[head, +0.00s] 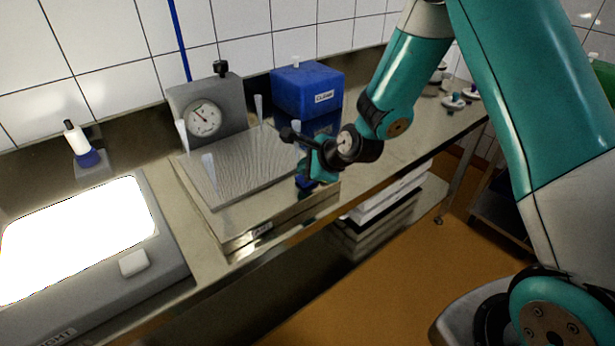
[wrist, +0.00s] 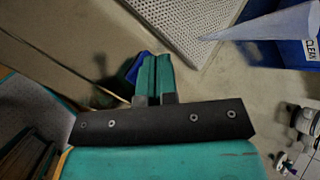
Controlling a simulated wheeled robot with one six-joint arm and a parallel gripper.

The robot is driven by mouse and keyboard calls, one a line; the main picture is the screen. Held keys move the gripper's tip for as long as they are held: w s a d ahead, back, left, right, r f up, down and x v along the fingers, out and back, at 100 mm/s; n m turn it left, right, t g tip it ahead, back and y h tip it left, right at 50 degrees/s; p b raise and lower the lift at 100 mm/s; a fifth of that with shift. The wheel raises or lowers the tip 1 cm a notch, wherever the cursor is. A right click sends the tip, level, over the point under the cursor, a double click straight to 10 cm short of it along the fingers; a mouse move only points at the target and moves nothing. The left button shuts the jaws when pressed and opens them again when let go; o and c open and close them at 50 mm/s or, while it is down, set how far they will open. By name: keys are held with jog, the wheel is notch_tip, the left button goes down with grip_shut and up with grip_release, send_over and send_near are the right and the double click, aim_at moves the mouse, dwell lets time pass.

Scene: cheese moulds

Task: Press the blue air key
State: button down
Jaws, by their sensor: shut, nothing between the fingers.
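The blue air key (head: 304,184) shows at the right front corner of the steel press base, partly hidden by my gripper. In the wrist view the blue key (wrist: 138,68) peeks out at the left of my fingertips, and the rest is behind them. My gripper (head: 315,175) points down at the key with its teal fingers together and nothing between them. The shut fingers also show in the wrist view (wrist: 155,62). I cannot tell whether the fingertips touch the key or hover just above it.
A ribbed grey plate (head: 235,168) with upright pale cones lies left of my gripper, with a dial gauge (head: 203,119) behind it. A blue box (head: 300,92) labelled CLEAN stands behind. A bright light panel (head: 80,235) lies at the left. The counter to the right is partly clear.

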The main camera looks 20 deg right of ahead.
jog(key=shift+f, duration=0.3)
jog(key=shift+r, duration=0.15)
jog(key=shift+r+p, duration=0.6)
jog(key=shift+r, duration=0.1)
notch_tip(320, 180, up, 6)
jog(key=p, duration=0.5)
dwell(2.3)
